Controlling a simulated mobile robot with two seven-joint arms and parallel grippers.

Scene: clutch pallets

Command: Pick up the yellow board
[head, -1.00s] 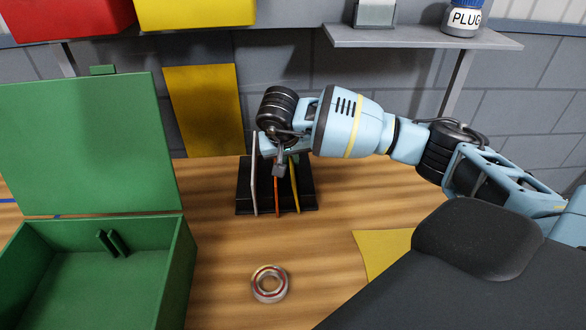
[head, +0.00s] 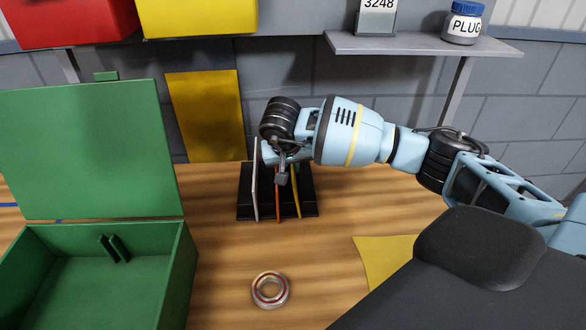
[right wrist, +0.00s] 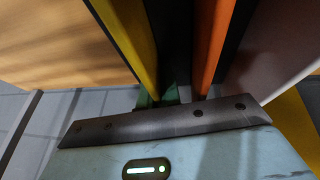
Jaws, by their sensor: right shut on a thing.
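A yellow board (head: 296,197) stands upright in a black rack (head: 308,207) on the wooden table, at the right of an orange board (head: 278,205) and a pale board (head: 255,195). My right gripper (head: 283,172) is over the rack at the boards' top edges, and its wrist partly hides them. In the right wrist view, the yellow board (right wrist: 137,35) runs down between the fingers (right wrist: 163,97), which are shut on it. The orange board (right wrist: 212,45) is just beside them. The board is still in the rack. My left gripper is out of view.
A green box (head: 180,275) with its lid raised stands at the left. A metal ring (head: 270,290) lies in front of the rack. A yellow sheet (head: 380,258) lies at the right. A grey shelf (head: 420,44) holds a jar (head: 463,24). A wall is close behind the rack.

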